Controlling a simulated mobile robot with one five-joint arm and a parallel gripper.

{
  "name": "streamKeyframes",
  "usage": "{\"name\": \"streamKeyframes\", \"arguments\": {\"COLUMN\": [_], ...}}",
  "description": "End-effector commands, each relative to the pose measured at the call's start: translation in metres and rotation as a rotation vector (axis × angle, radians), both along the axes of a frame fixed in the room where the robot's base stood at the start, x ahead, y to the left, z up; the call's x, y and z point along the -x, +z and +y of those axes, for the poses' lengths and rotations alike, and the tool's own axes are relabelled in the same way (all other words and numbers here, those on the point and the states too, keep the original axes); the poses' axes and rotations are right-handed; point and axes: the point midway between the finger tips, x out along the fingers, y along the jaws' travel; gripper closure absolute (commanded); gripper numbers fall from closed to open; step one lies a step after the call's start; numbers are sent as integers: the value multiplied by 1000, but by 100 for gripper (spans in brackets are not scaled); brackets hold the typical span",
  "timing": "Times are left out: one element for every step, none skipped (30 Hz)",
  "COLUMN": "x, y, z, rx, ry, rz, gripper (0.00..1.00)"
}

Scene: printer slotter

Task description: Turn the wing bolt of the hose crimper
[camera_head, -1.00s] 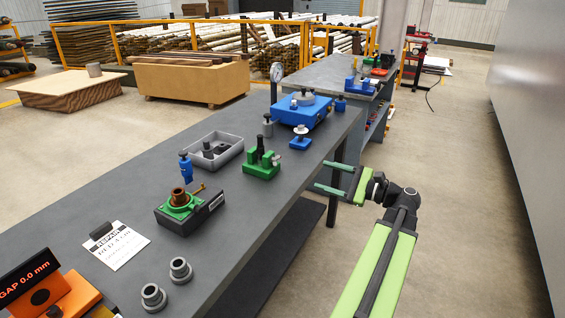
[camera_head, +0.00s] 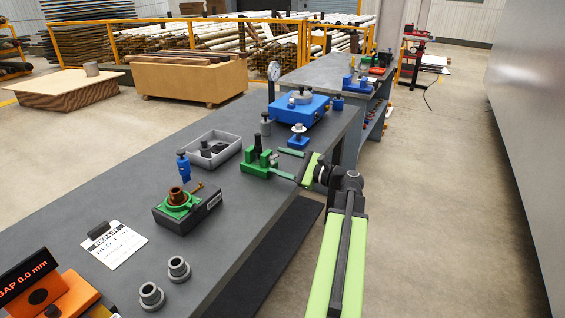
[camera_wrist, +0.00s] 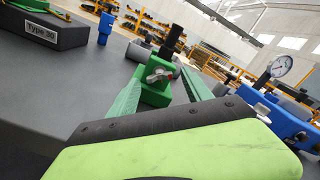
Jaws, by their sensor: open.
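A green fixture with an upright black cylinder (camera_head: 257,145), which looks like the hose crimper, stands on the dark bench near its right edge. In the wrist view its green block (camera_wrist: 153,95) carries a small silvery wing bolt (camera_wrist: 160,75) on the side facing me. My gripper (camera_head: 275,161) is open, with its two green fingers pointing left at the fixture. In the wrist view the fingers reach to either side of the wing bolt. I cannot tell whether they touch it.
A blue fixture (camera_head: 299,110) with a dial gauge (camera_head: 273,72) and a small blue stand (camera_head: 298,138) are behind. A grey tray (camera_head: 213,150) is to the left. A "Type 30" box (camera_head: 190,213) with a green ring is nearer. Bare bench lies between.

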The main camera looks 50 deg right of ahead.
Motion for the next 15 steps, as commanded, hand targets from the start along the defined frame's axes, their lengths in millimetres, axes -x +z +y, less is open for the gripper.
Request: {"name": "streamKeyframes", "arguments": {"x": [0, 0, 0, 0, 0, 0, 1, 1, 1, 1, 1, 1, 1, 1, 1], "y": [0, 0, 0, 0, 0, 0, 0, 0, 0, 0, 0, 0, 0, 0, 0], "z": [0, 0, 0, 0, 0, 0, 0, 0, 0, 0, 0, 0, 0, 0, 0], "rx": [0, 0, 0, 0, 0, 0, 0, 0, 0, 0, 0, 0, 0, 0, 0], "ry": [0, 0, 0, 0, 0, 0, 0, 0, 0, 0, 0, 0, 0, 0, 0], "rz": [0, 0, 0, 0, 0, 0, 0, 0, 0, 0, 0, 0, 0, 0, 0], "gripper": [42, 44, 50, 54, 58, 63, 67, 71, 76, 80, 84, 89, 93, 97, 100]}}
